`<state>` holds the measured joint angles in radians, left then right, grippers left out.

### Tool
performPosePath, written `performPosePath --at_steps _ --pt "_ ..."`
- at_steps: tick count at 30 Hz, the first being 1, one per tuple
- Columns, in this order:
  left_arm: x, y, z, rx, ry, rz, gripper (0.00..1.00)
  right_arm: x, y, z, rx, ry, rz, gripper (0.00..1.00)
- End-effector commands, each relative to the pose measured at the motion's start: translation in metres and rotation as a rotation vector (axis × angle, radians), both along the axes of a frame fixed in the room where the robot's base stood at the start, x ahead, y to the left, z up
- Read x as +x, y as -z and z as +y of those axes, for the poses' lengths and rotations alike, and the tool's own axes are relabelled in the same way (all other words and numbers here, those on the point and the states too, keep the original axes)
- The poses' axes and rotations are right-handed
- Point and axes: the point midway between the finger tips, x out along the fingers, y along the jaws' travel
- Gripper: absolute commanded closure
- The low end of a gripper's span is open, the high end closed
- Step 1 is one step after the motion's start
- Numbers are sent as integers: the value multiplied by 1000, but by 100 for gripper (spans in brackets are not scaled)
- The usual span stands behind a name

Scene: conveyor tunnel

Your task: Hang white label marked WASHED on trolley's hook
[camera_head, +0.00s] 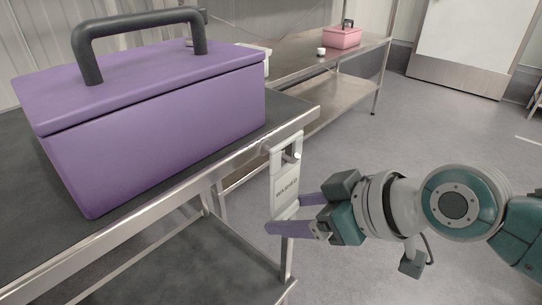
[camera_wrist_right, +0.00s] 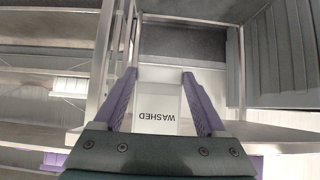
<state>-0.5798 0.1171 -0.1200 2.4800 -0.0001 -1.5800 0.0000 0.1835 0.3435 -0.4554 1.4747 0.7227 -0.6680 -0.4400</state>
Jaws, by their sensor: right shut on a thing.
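The white label (camera_head: 285,190), marked WASHED, hangs upright at the near right corner of the trolley (camera_head: 222,153). My right gripper (camera_head: 284,214) is shut on its lower part, with one purple finger at each side. The label's upper part has an opening, and a small pale hook end (camera_head: 297,156) shows at it. I cannot tell whether the opening is around the hook or only in front of it. In the right wrist view the label (camera_wrist_right: 158,100) sits between the fingers (camera_wrist_right: 160,85), its text upside down. My left gripper is not in view.
A large purple box (camera_head: 160,125) with a dark handle stands on the trolley top, close to the label. Behind it, a steel table (camera_head: 345,58) bears a pink box (camera_head: 342,38) and a small white object (camera_head: 321,51). The floor at the right is clear.

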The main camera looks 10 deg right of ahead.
Motion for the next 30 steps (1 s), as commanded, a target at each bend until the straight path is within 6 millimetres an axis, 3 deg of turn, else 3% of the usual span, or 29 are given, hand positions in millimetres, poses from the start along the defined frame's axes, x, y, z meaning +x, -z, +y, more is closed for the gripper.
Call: performPosePath --at_steps 30 --pt "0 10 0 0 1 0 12 4 9 3 1 0 -1 100"
